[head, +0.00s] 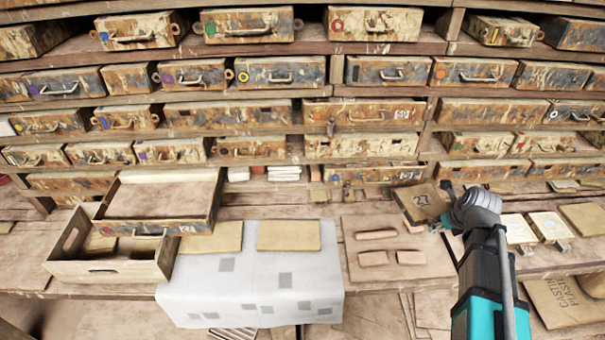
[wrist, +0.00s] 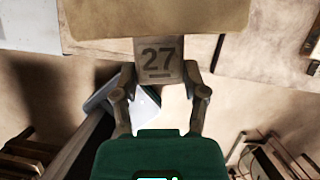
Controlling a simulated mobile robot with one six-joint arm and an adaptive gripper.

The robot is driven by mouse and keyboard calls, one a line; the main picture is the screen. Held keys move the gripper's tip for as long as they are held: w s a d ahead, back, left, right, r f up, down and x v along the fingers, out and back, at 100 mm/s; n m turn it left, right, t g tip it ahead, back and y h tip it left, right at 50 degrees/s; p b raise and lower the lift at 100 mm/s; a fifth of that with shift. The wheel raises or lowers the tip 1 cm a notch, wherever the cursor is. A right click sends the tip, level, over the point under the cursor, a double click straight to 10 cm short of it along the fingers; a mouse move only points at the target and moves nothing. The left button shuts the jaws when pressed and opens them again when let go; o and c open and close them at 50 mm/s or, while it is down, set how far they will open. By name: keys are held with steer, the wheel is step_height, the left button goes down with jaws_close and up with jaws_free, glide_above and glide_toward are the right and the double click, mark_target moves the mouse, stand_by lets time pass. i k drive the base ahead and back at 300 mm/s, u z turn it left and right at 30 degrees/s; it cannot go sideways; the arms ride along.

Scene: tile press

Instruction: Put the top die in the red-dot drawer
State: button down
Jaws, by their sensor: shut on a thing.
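A brown die marked 27 (head: 414,203) is tilted above the right side of the bench in the head view. In the wrist view, the die's tab marked 27 (wrist: 158,48) lies between my fingertips, with the tan slab above it. My gripper (head: 446,196) is shut on this die; the fingers (wrist: 158,88) show on both sides of its tab. A drawer with a red ring-like dot (head: 380,24) stands in the top shelf row, right of centre, its front closed.
An open, empty-looking drawer (head: 160,198) rests over a wooden crate (head: 110,270) at left. A white patterned sheet (head: 250,290) hangs over the bench front. A board (head: 355,245) holds several clay blocks. Closed drawers with coloured dots fill the shelves.

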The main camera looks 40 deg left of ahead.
mark_target(139, 199)
steer(key=u, duration=1.3)
steer(key=k, duration=0.4)
steer(key=u, duration=0.4)
steer(key=i, duration=0.2)
steer(key=u, duration=0.45)
